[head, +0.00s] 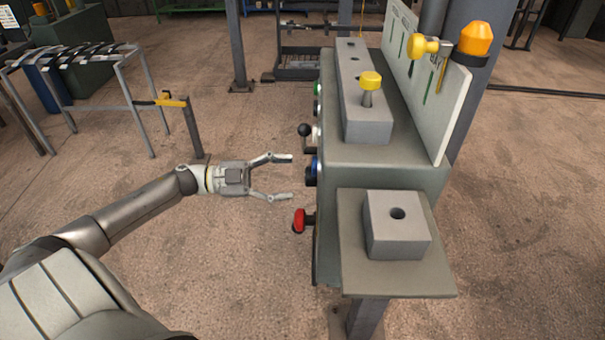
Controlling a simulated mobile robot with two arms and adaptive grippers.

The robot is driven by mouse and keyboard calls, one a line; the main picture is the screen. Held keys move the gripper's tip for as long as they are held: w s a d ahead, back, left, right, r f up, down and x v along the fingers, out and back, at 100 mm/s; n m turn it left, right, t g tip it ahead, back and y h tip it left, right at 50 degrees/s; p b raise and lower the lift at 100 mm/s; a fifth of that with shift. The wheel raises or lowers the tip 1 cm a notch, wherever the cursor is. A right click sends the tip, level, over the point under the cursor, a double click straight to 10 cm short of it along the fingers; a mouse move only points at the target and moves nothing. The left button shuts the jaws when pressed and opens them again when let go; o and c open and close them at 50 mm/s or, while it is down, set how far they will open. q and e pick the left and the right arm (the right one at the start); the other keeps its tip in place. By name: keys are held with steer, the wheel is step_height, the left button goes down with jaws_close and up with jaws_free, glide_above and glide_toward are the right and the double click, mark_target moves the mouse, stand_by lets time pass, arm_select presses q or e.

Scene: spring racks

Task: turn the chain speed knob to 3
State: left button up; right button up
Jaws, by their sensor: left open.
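A grey-green machine cabinet (375,165) has a row of controls along its left face, seen from above and edge-on. Among them are a blue-and-black knob (312,171), a black ball lever (304,130), a red knob (299,221) and a green control (317,88). Any dial marks or labels are hidden, so I cannot tell from print which one is chain speed or its setting. My left gripper (291,177) is open and empty. Its fingers point right at the blue-and-black knob, one above and one below its level, with a small gap before it. My right gripper is not in view.
A grey block (398,238) with a hole sits on a side shelf (398,285). A yellow-capped pin (369,90) stands in the long block on top. A white tool board (425,75) and an orange lamp (476,38) are behind. A metal rack (130,85) stands left.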

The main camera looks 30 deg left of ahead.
mark_target(310, 182)
arm_select(q)
steer(key=x, duration=0.4)
steer(key=shift+w+d+p, duration=0.1)
steer(key=shift+p, duration=0.25)
steer(key=shift+c, duration=0.2)
steer(key=shift+f, duration=0.1)
steer(key=c, duration=1)
